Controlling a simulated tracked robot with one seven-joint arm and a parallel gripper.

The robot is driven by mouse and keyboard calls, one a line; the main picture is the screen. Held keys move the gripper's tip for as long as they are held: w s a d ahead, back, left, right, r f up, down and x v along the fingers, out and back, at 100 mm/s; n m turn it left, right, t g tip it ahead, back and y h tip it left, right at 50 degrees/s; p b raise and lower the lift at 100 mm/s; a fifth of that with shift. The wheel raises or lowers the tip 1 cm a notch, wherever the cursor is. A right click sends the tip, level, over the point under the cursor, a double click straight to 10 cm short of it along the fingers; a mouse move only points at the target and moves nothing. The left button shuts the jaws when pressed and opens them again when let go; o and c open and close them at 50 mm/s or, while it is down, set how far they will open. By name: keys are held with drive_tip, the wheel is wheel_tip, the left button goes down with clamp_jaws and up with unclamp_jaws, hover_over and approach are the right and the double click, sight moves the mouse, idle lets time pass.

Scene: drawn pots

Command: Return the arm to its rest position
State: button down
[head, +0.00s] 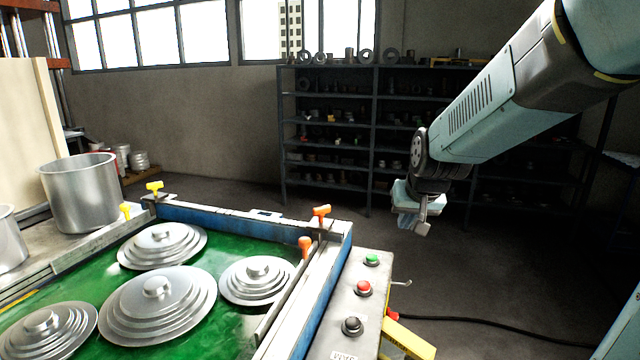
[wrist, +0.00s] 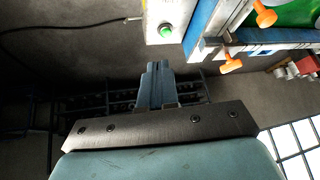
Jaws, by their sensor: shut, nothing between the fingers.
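My arm reaches in from the upper right in the head view. My gripper (head: 424,228) hangs at its end, pointing down, to the right of the green-topped table and clear of it. In the wrist view my gripper (wrist: 157,66) shows its fingers together, with nothing between them. No object is held.
A green-topped table (head: 236,325) with several stepped metal lids (head: 157,290) stands at the left. A button panel (head: 352,310) lines its right side. A metal pot (head: 82,195) stands at far left. Dark shelves (head: 330,130) stand behind. Open floor with a black cable (head: 500,326) lies right.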

drive_tip(key=s+d+r, duration=0.2)
drive_tip(key=s, duration=0.8)
drive_tip(key=s+d+r, duration=0.3)
drive_tip(key=s, duration=0.7)
drive_tip(key=shift+s+r+n+g+h, duration=0.3)
drive_tip(key=shift+r+g, duration=0.05)
drive_tip(key=shift+g, duration=0.05)
